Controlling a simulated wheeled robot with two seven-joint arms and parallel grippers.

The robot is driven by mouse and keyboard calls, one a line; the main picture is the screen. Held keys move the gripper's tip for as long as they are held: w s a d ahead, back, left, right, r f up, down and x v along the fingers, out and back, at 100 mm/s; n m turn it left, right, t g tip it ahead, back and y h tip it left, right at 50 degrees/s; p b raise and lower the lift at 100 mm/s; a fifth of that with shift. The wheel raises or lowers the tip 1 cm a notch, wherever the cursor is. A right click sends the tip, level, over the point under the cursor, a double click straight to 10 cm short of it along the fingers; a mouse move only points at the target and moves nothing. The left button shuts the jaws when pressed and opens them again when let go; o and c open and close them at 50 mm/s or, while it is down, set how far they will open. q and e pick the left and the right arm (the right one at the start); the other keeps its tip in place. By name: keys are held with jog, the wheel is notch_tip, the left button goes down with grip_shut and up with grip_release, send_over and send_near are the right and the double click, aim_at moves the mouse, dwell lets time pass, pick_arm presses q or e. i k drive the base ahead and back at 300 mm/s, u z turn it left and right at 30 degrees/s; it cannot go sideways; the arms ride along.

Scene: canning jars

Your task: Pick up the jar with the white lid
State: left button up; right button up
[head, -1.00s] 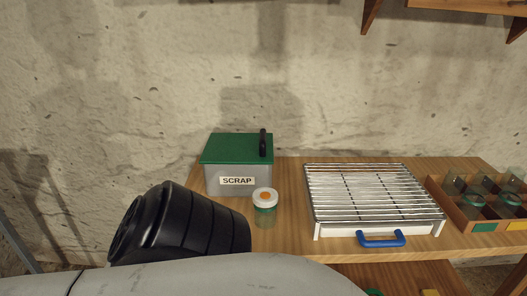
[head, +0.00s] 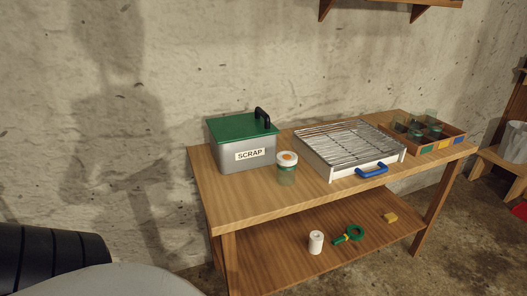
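The jar with the white lid (head: 287,168) stands upright on the wooden table, in front of the scrap box's right side and left of the wire rack. It is greenish glass, and its white lid has an orange spot on top. No gripper touches it. Part of my own arm shows at the lower left, well away from the jar. Neither of my grippers is in view.
The scrap box (head: 243,150) has a green lid with a black handle. The wire rack (head: 345,150) has a blue handle. A wooden crate (head: 455,142) holds several jars. A white cylinder (head: 316,242), a green ring tool (head: 354,233) and a yellow block (head: 390,217) lie on the lower shelf (head: 280,238).

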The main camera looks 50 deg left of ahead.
aim_at(285, 177)
jog(key=u, duration=1.75)
